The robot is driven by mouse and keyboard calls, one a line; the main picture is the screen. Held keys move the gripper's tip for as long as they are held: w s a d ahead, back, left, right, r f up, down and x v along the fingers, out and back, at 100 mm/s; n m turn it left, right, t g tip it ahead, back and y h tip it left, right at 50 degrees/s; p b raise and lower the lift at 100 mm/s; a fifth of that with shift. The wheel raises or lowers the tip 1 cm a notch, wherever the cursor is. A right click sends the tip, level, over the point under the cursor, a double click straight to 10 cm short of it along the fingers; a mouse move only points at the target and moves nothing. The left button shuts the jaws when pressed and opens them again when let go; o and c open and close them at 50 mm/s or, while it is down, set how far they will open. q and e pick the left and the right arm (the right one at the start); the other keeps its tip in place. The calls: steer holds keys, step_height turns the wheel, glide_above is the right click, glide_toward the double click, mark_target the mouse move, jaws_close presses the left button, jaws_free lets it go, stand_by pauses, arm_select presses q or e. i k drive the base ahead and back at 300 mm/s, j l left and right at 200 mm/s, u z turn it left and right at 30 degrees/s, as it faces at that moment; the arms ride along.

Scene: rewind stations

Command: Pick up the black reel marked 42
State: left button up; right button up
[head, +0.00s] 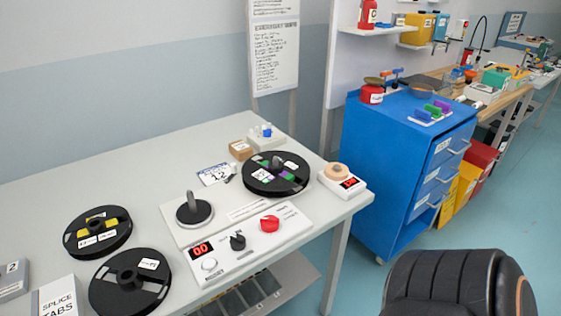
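Three black reels lie on the grey table. One reel with yellow patches and white labels (97,213) is at the left. A second reel with a raised hub and one white label (115,300) is in front of it, close beside it. A third reel with green and purple patches and white labels (293,187) is at the table's right, with a grey post at its centre. The labels are too small to read, so I cannot tell which reel is marked 42. Neither of my grippers is in view.
A control panel (240,262) with a red "00" display, knobs and an empty-looking spindle plate (194,214) fills the table's middle. A splice tabs box (58,298) stands front left.

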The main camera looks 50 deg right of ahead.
mark_target(263, 179)
steer(key=z, duration=0.4)
steer(key=l+z, duration=0.1)
steer(key=z, duration=0.65)
steer(key=l+z, duration=0.1)
steer(key=z, duration=0.25)
steer(key=i, duration=0.05)
